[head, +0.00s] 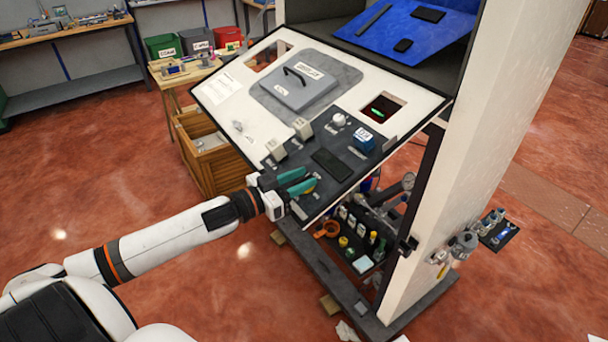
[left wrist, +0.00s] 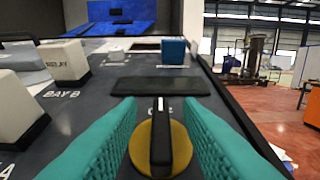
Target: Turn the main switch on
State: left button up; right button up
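The main switch looks like a black bar knob (left wrist: 160,140) on a round yellow plate (left wrist: 183,150), at the lower edge of the sloped console. In the left wrist view the bar points straight away from me, with a white mark at its far end. A sliver of the yellow plate (head: 312,193) shows in the head view. My left gripper (head: 299,181) has teal fingers, one on each side of the knob (left wrist: 162,125). The fingers are apart, with gaps visible between them and the bar. A small label beyond the knob is partly hidden and unreadable. My right gripper is not in view.
Beyond the switch lie a dark flat panel (head: 332,164), a blue block (head: 363,140) and pale blocks (head: 275,149). A grey lidded hatch (head: 300,84) sits higher on the console. Bottles and fittings (head: 355,240) stand on the shelf below. A wooden crate (head: 208,155) stands behind my left arm.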

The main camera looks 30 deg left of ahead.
pick_arm(q)
jog(key=shift+w+d, duration=0.25)
jog(key=shift+w, duration=0.3)
jog(key=shift+c, duration=0.2)
grip_shut()
jog(key=shift+m+h, duration=0.4)
jog(key=m+g+h+b, duration=0.2)
jog(key=m+g+h, duration=0.2)
jog(key=m, duration=0.1)
jog(key=shift+h, duration=0.3)
jog(key=shift+s+d+m+g+h+b, duration=0.1)
jog(key=shift+m+g+h+b, duration=0.15)
jog(key=shift+m+g+h, duration=0.75)
jog(key=shift+m+g+h+b, duration=0.25)
jog(key=shift+m+g+h, duration=0.15)
jog(key=shift+m+g, duration=1.05)
jog(key=shift+m, duration=0.45)
